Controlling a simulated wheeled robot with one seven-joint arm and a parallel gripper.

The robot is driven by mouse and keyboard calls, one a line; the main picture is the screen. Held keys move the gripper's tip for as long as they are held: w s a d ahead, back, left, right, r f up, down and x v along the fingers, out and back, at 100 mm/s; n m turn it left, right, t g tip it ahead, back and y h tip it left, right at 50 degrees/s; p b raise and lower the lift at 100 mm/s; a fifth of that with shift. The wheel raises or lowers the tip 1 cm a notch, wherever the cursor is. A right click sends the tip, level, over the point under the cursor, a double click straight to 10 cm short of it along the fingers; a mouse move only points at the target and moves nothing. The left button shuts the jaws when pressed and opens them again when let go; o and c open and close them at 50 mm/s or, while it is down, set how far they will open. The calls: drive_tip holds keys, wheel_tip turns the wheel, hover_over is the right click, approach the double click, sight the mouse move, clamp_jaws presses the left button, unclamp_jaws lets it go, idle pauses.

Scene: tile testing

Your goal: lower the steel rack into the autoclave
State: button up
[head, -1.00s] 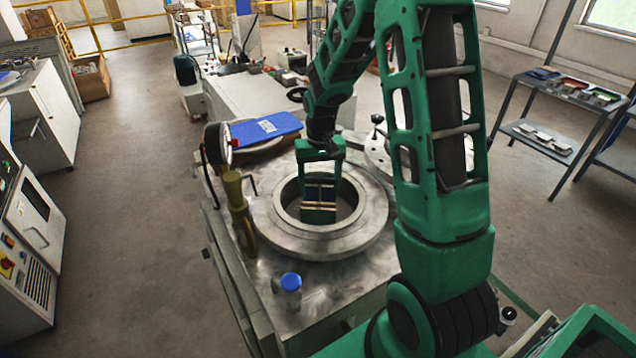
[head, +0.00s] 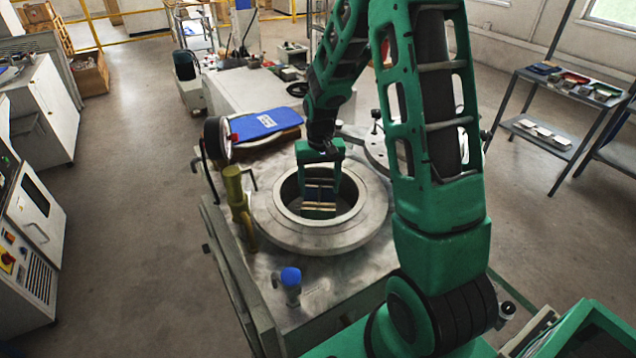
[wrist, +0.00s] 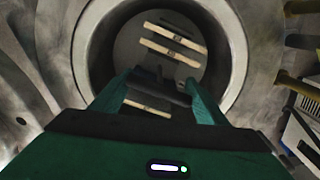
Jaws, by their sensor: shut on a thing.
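The autoclave's round steel opening (head: 345,238) is in the middle of the head view, with a wide flange around a dark well. My gripper (head: 320,178) points down over the well, its fingers reaching inside the ring. It is shut on the steel rack (head: 319,194), which hangs in the mouth of the well with pale tile edges (head: 319,209) showing. In the wrist view, the gripper fingers (wrist: 163,98) close on a dark handle, and tan tiles (wrist: 172,48) lie below it inside the round wall (wrist: 236,60). The rack's underside is hidden.
A yellow valve post (head: 238,200) and a pressure gauge (head: 217,138) stand left of the opening.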

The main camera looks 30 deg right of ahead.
drive_tip(key=shift+f, duration=3.75)
drive_tip(key=shift+c, duration=0.2)
drive_tip(key=shift+f, duration=0.8)
drive_tip(key=o, duration=2)
drive_tip(key=shift+r, duration=9.85)
